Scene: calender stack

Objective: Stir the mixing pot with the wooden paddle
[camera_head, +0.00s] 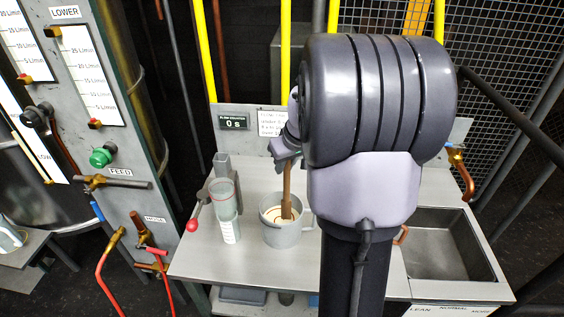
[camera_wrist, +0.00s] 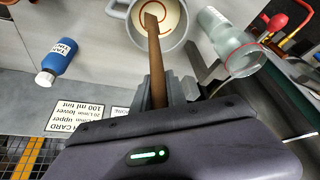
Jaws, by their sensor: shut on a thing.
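The mixing pot (camera_head: 283,236) is a grey pot standing on the bench, holding cream-coloured liquid with a reddish-brown ring-shaped streak. It also shows at the top of the wrist view (camera_wrist: 174,46). The wooden paddle (camera_head: 287,192) is brown and stands nearly upright, its lower end in the liquid. In the wrist view the paddle (camera_wrist: 156,65) runs from my gripper into the pot. My gripper (camera_head: 284,152) is shut on the upper part of the paddle, above the pot. In the wrist view the fingers (camera_wrist: 160,92) sit around the handle. The submerged end is hidden.
A clear graduated beaker (camera_head: 226,213) stands left of the pot, beside a red-knobbed lever (camera_head: 192,225). A blue tint bottle (camera_wrist: 58,60) shows in the wrist view. A sink (camera_head: 444,250) is at the right. A display (camera_head: 234,122) behind reads 0 s.

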